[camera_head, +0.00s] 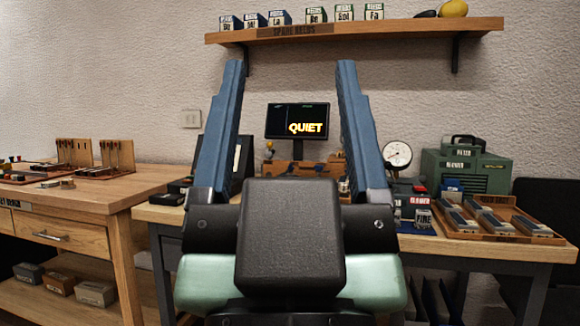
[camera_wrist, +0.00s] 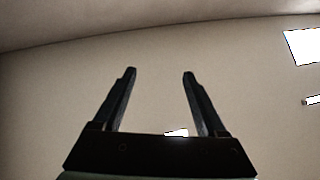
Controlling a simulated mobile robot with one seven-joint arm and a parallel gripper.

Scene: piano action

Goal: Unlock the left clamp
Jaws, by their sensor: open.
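My gripper (camera_head: 289,80) is raised in front of the head camera with its two blue fingers spread wide and nothing between them. It also shows open and empty in the wrist view (camera_wrist: 159,72), against a plain ceiling. Behind it on the workbench stands a wooden fixture (camera_head: 300,171), mostly hidden by my gripper. I cannot make out the left clamp; a dark upright panel (camera_head: 242,158) is partly covered by the left finger.
A lit screen (camera_head: 297,121) reads "QUIET". A dial gauge (camera_head: 397,155), a green machine (camera_head: 466,170) and a tray of blocks (camera_head: 500,222) stand at right. A wooden shelf (camera_head: 380,29) hangs above. A second bench (camera_head: 75,198) is at left.

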